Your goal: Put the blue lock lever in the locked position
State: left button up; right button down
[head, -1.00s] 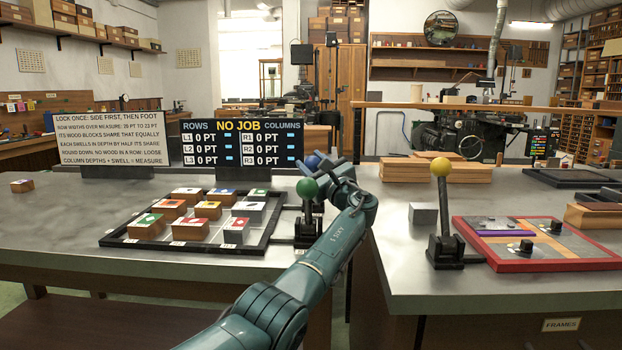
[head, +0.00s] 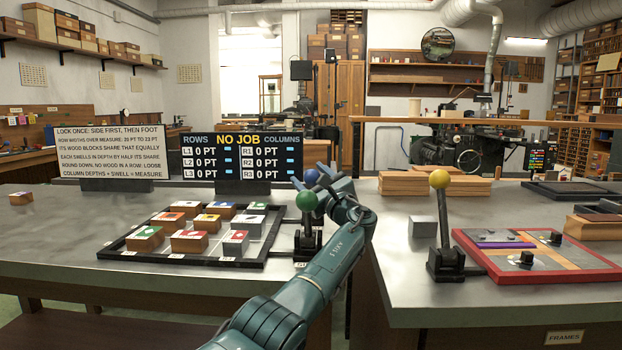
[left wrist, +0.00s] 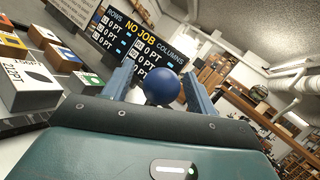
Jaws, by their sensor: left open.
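The blue lock lever shows as a blue ball knob (head: 311,177) behind the green-knobbed lever in the head view; its shaft and base are hidden there. In the left wrist view the blue knob (left wrist: 162,86) sits between the two spread fingers. My left gripper (head: 323,174) is open at the knob, with its fingers around or just short of it; I cannot tell if they touch. It also shows in the left wrist view (left wrist: 164,82). The right gripper is not in view.
A green-knobbed lever (head: 306,201) stands close beside my left gripper. A black frame (head: 112,250) with several blocks lies to the left. The scoreboard (head: 240,152) stands behind. A yellow-knobbed lever (head: 440,180) and red tray (head: 500,275) are on the right table.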

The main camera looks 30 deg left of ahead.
pick_arm(q)
jog(key=p+v, duration=0.3)
jog(key=v, duration=0.4)
jog(key=shift+d, duration=0.2)
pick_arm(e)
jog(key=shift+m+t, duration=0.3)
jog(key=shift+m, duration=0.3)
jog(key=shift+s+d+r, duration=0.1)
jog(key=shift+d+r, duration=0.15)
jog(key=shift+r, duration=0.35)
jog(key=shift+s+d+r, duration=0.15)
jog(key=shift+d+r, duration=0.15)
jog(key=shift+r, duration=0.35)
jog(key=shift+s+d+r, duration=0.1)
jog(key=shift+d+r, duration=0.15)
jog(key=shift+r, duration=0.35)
pick_arm(q)
jog(key=shift+s, duration=0.15)
